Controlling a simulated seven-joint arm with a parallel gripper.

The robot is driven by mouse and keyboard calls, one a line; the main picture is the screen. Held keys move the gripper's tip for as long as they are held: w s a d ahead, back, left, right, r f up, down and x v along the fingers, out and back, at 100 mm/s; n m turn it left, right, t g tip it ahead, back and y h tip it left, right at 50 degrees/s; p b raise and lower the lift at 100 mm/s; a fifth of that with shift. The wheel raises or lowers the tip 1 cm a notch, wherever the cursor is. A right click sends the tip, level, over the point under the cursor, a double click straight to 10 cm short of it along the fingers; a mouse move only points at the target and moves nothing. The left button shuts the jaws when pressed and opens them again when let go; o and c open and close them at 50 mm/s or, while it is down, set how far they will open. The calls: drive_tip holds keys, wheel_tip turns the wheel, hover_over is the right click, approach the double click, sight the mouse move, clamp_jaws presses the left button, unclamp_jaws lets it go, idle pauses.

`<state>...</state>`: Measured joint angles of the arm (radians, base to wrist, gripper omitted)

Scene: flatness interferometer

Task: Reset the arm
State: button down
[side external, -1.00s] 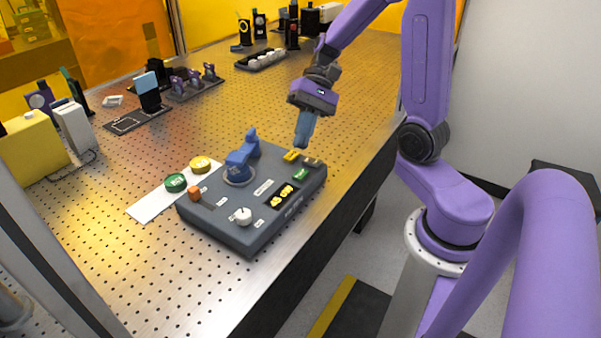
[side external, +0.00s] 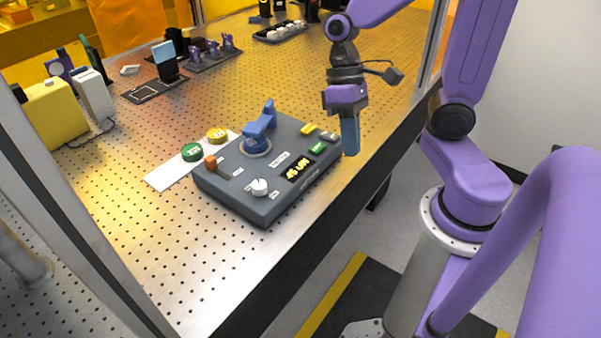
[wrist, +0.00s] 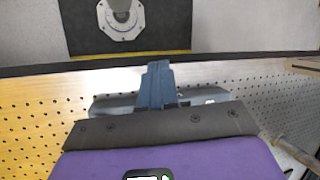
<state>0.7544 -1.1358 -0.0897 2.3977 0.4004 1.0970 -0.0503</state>
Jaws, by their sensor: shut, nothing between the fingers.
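My gripper (side external: 350,150) is shut and empty, its blue fingers pointing down at the right end of the grey control box. In the wrist view the closed fingers (wrist: 155,85) show in the middle, with part of the box behind them. The grey control box (side external: 238,195) lies on the perforated table. It carries a blue lever (side external: 262,122), an orange knob (side external: 210,163), a white dial (side external: 259,187), a small lit display (side external: 298,169), a green button (side external: 317,148) and a yellow switch (side external: 310,129). I cannot tell whether the fingers touch the box.
Green (side external: 192,152) and yellow (side external: 217,135) round buttons sit on a white strip (side external: 163,177) left of the box. Optics mounts (side external: 213,50) and a yellow unit (side external: 57,115) stand farther back. The table edge drops off close to my gripper.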

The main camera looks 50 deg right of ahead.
drive_tip(key=s+a+n+t+h, duration=0.1)
drive_tip(key=s+n+t+h, duration=0.1)
drive_tip(key=s+n+t, duration=0.2)
drive_tip(key=s+n, duration=0.3)
drive_tip(key=n, duration=0.3)
drive_tip(key=shift+a, duration=0.3)
drive_tip(key=shift+r, duration=0.1)
idle(0.3)
